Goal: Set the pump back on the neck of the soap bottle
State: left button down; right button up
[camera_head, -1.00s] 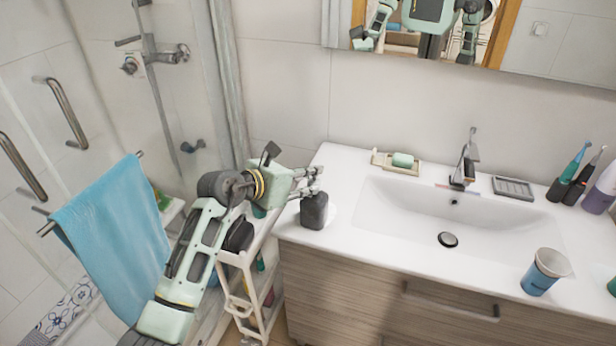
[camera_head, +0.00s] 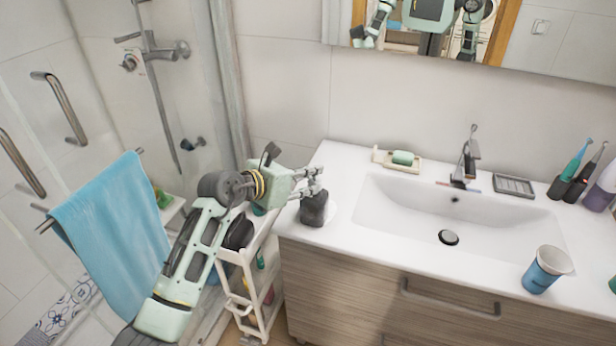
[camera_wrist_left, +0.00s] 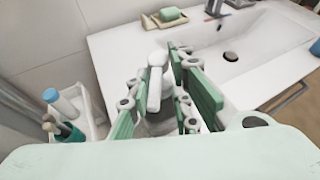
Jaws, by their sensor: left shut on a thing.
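My left gripper (camera_head: 314,183) reaches in from the left, over the left end of the white sink counter. It is shut on the pump (camera_wrist_left: 157,62), whose pale grey head shows between the green finger pads (camera_wrist_left: 160,98) in the left wrist view. The dark grey soap bottle (camera_head: 313,211) stands upright on the counter, directly below and close to the fingertips. The bottle's neck and the pump's lower end are hidden by the fingers, so I cannot tell whether they touch. My right gripper shows only as part of my reflection in the mirror.
A soap dish with green soap (camera_head: 403,158) sits behind the basin (camera_head: 400,215). A tap (camera_head: 466,160) and a blue cup (camera_head: 546,270) are farther right. A white cart (camera_head: 243,262) with bottles stands left of the counter. A blue towel (camera_head: 110,225) hangs at left.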

dwell(0.4)
pick_arm(q)
jog(key=c, duration=1.5)
grip_release()
jog(key=shift+f, duration=0.1)
jog(key=shift+a, duration=0.1)
jog(key=v, duration=1.2)
